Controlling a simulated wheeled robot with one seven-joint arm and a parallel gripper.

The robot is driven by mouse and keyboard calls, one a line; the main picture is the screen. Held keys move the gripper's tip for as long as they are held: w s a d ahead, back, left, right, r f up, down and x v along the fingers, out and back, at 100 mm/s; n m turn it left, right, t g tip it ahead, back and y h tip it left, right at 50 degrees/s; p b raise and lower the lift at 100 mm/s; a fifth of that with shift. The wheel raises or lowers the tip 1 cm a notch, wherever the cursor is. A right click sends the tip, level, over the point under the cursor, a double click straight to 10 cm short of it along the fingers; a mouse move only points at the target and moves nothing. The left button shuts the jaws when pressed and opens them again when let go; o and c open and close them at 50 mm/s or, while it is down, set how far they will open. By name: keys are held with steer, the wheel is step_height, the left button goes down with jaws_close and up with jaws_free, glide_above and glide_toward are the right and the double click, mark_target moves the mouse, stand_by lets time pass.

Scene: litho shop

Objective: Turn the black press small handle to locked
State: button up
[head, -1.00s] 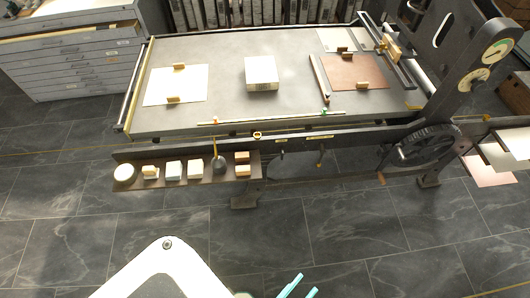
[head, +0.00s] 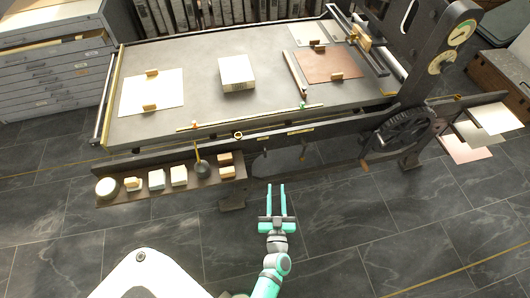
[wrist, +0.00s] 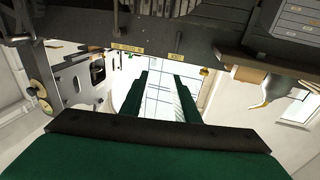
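The press (head: 205,75) has a grey bed and a dark front rail. Two small handles hang below that rail: a short dark one (head: 264,151) and a longer one (head: 302,155). I cannot tell for sure which is the black small handle, nor its setting. Small label plates sit on the rail above them; a label (wrist: 127,47) also shows in the upside-down wrist view. My gripper (head: 276,186) is open and empty, its teal fingers pointing at the rail from just in front, apart from both handles. The fingers (wrist: 160,75) are also apart in the wrist view.
A shelf (head: 140,195) with blocks and a round tub juts out left of my gripper. A spoked wheel (head: 402,130) and sheet trays (head: 470,125) are to the right. A drawer cabinet (head: 50,75) stands at the left. The floor in front is clear.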

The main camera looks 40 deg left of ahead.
mark_target(265, 154)
steer(key=w+a+f+n+g+y, duration=0.1)
steer(key=w+a, duration=0.3)
steer(key=a, duration=0.1)
steer(key=w+a+f+n+g+y, duration=0.1)
steer(key=w+a, duration=0.4)
steer(key=w+a+n+g, duration=0.1)
steer(key=w+a, duration=0.3)
steer(key=a, duration=0.1)
steer(key=shift+w+f+y, duration=0.2)
steer(key=shift+f+y, duration=0.2)
jaws_close()
